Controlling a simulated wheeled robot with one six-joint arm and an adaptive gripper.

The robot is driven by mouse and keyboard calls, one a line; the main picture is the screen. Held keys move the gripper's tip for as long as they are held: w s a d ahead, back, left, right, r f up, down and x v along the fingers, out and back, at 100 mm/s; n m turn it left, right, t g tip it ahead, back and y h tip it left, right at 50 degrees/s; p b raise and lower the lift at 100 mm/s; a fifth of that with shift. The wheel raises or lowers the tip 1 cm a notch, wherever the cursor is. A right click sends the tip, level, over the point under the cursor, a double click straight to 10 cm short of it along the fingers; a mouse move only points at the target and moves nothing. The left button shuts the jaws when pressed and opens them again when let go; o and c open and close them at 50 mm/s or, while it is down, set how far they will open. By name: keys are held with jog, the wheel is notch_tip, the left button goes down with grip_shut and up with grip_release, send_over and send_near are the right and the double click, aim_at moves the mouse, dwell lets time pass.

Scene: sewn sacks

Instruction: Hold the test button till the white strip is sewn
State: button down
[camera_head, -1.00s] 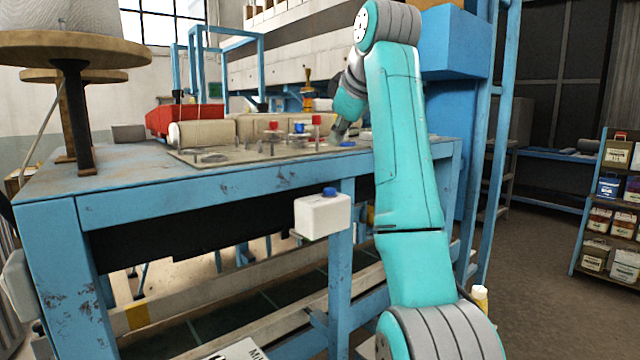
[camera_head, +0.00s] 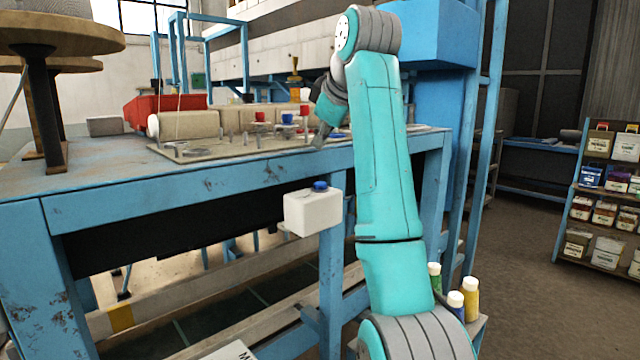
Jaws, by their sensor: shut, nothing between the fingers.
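A white box (camera_head: 312,213) with a blue push button (camera_head: 320,186) on its top is mounted on the front of the blue table frame. My gripper (camera_head: 319,142) is small and partly hidden by my arm's wrist. Its dark fingers look closed and empty. It points down by the table's front edge, above the white box and apart from the blue button. I cannot make out a white strip or its seam for certain in this view.
Several capped bottles (camera_head: 470,298) stand beside my arm's lower part. A shelf (camera_head: 600,200) stands right, with open floor before it.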

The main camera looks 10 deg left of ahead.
aim_at(321, 184)
jog(key=shift+f, duration=2.75)
jog(key=shift+f, duration=0.2)
jog(key=shift+f, duration=0.15)
jog(key=shift+f, duration=0.55)
dwell(4.3)
